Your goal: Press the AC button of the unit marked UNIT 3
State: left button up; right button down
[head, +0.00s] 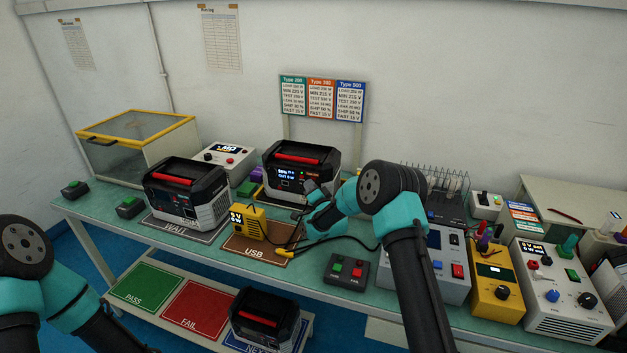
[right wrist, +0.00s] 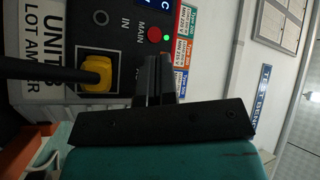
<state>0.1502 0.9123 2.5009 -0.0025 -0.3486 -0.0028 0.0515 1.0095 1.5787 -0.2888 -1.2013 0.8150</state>
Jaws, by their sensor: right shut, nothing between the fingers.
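A black power unit with a red handle (head: 298,158) stands at the back middle of the bench, its screen lit. My right gripper (head: 312,188) is shut and empty, right at its front. In the right wrist view, the gripper fingers (right wrist: 160,76) point at a panel with a red button (right wrist: 154,34) beside the word MAIN and a small green light. A label (right wrist: 55,42) there begins UNI; its number is not clear. A blue label ending in C (right wrist: 165,4) is cut off at the top. I cannot tell whether the fingers touch the panel. My left gripper is out of view.
Another black unit (head: 186,196) stands on the WAIT mat, and one more (head: 265,318) is on the lower shelf. A yellow plug (right wrist: 96,74) sits in the panel's socket. Instruments crowd the right side.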

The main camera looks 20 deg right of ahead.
jog(key=shift+w+d, duration=0.1)
jog(key=shift+w, duration=0.05)
jog(key=shift+w+d, duration=0.15)
jog(key=shift+w, duration=0.05)
jog(key=shift+w, duration=0.15)
dwell(0.5)
jog(key=shift+s+a, duration=0.3)
jog(key=shift+s, duration=0.25)
jog(key=shift+a, duration=0.1)
jog(key=shift+s+a, duration=0.55)
jog(key=shift+s, duration=0.25)
jog(key=shift+s+a, duration=0.55)
jog(key=shift+s, duration=0.25)
jog(key=shift+s+a, duration=0.55)
jog(key=shift+s, duration=0.25)
jog(key=shift+s, duration=0.1)
